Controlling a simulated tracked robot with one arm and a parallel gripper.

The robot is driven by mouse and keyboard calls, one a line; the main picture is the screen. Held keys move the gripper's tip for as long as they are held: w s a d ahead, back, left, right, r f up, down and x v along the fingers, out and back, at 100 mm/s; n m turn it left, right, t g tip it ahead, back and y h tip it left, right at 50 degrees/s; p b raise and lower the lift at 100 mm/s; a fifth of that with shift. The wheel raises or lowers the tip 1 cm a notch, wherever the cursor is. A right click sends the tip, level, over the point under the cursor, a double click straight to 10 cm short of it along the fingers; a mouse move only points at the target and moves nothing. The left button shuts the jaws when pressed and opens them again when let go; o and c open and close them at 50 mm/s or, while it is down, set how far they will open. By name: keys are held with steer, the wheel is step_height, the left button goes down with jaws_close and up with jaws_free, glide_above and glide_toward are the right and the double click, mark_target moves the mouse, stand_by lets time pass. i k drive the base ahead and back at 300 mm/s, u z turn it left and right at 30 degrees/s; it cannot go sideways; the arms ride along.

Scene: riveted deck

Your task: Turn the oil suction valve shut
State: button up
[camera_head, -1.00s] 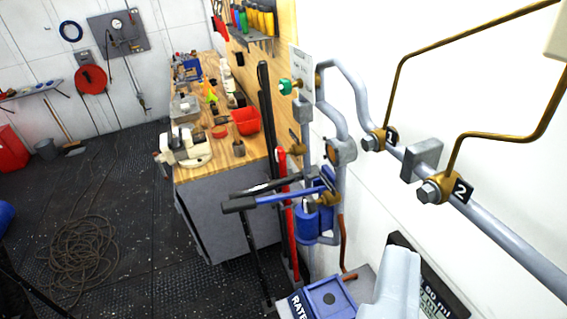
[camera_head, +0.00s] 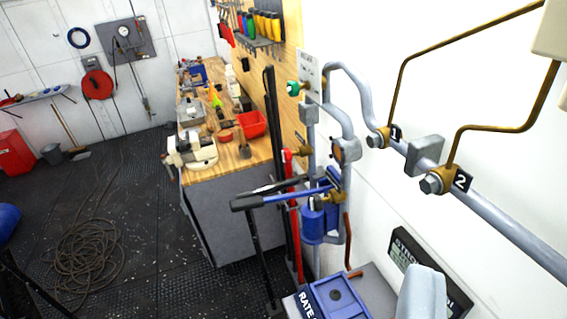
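No gripper fingers can be made out in the head view. A pipe assembly runs along the white wall on the right. A green knob (camera_head: 293,88) on a brass stem sits at its upper left, beside a small white label plate (camera_head: 309,72) whose text is too small to read. Lower down are a blue cylinder (camera_head: 313,222) and a blue lever with a dark grip (camera_head: 246,202). Brass fittings (camera_head: 303,149) show on the pipework. Nothing readable here names the oil suction valve, so I cannot tell which part it is.
A blue box (camera_head: 335,297) and a pale rounded part (camera_head: 421,293) stand at the bottom. A workbench (camera_head: 222,222) stands behind. Coiled rope (camera_head: 83,252) lies on the open floor left.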

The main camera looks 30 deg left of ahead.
mark_target(287, 155)
steer(key=k, duration=1.2)
steer(key=u, duration=0.5)
steer(key=i, duration=0.8)
steer(key=u, duration=0.45)
steer(key=i, duration=1.4)
steer(key=z, duration=0.65)
